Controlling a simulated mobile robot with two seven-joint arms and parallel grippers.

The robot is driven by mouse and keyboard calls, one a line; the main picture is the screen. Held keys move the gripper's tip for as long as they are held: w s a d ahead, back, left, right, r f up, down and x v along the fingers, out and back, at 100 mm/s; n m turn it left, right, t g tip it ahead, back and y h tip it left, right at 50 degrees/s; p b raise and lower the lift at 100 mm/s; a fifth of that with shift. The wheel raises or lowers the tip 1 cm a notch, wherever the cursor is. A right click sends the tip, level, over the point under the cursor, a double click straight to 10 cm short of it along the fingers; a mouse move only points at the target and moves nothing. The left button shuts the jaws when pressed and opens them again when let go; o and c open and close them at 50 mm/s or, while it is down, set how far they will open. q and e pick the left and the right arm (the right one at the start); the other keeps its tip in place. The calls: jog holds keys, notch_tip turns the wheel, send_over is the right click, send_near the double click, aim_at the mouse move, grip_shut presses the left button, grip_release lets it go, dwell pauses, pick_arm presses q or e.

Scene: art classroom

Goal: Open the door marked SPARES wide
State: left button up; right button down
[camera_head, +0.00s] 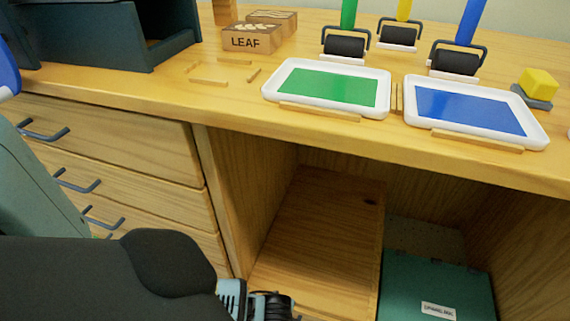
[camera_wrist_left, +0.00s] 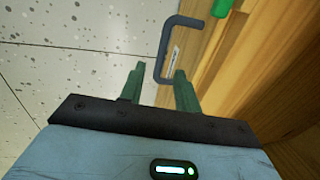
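A grey bar handle (camera_wrist_left: 164,45) stands on a wooden door face (camera_wrist_left: 195,45) in the left wrist view. A small white label (camera_wrist_left: 173,62) lies beside the handle; its text is too small to read. My left gripper (camera_wrist_left: 160,72) is open, with the handle's near end between its two green fingers; contact is not clear. In the head view my left gripper (camera_head: 270,305) is at the bottom edge, below the tabletop, its fingertips mostly hidden. A wooden panel (camera_head: 320,240) shows inside the opening under the table; I cannot tell whether it is the door. My right gripper is not in view.
Drawers with handles (camera_head: 78,182) are left of the opening. A labelled teal box (camera_head: 435,285) sits inside at right. The tabletop (camera_head: 190,105) overhangs, carrying green (camera_head: 328,86) and blue (camera_head: 470,110) ink trays. Speckled floor (camera_wrist_left: 60,70) is clear left of the handle.

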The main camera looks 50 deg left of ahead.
pick_arm(q)
jog(key=shift+w+a+f+b, duration=0.15)
jog(key=shift+f+b, duration=0.25)
jog(key=shift+f, duration=0.45)
jog(key=shift+w+d+f+b, duration=0.15)
jog(key=shift+f+b, duration=0.2)
jog(key=shift+f, duration=0.45)
jog(key=shift+a, duration=0.1)
grip_shut()
